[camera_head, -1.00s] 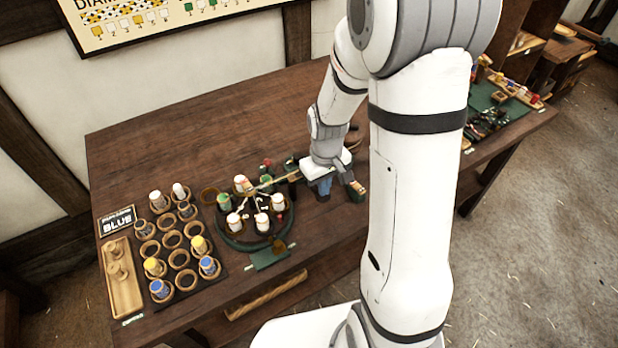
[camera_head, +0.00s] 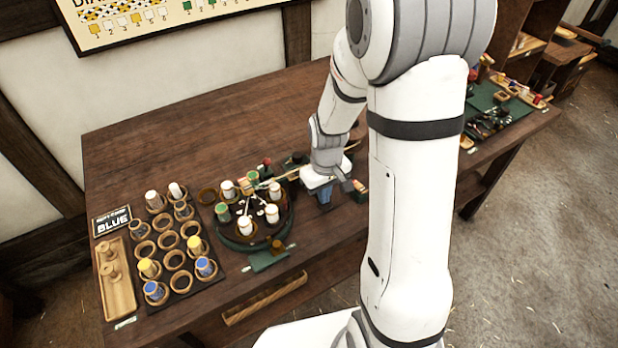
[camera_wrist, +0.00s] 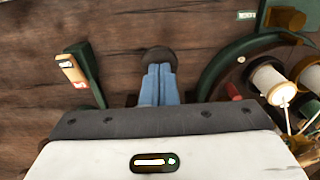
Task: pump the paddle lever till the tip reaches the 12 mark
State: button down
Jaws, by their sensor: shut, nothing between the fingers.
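My gripper (camera_wrist: 158,80) has its two blue fingers together with nothing between them. In the wrist view their tips are at a dark round knob (camera_wrist: 158,58), perhaps the end of the paddle lever; I cannot tell whether they touch it. In the head view the gripper (camera_head: 324,196) is low over the table, just right of the round braiding stand (camera_head: 228,238), and my arm hides part of this area. The stand carries several white and green bobbins around its middle. A 12 mark and a tip cannot be made out.
A green post with a tan block (camera_wrist: 72,70) stands left of the fingers in the wrist view. A rack of wooden rings (camera_head: 172,239) with bobbins, a wooden tray (camera_head: 117,285) and a BLUE sign (camera_head: 112,222) lie left of the stand. The table's back is clear.

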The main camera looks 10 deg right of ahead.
jog(key=shift+f+b, duration=0.45)
jog(key=shift+f, duration=0.3)
jog(key=shift+f+b, duration=0.3)
dwell(0.5)
jog(key=shift+w+r+p, duration=0.15)
jog(key=shift+r+p, duration=2.2)
jog(key=shift+r, duration=0.9)
jog(key=shift+f, duration=0.2)
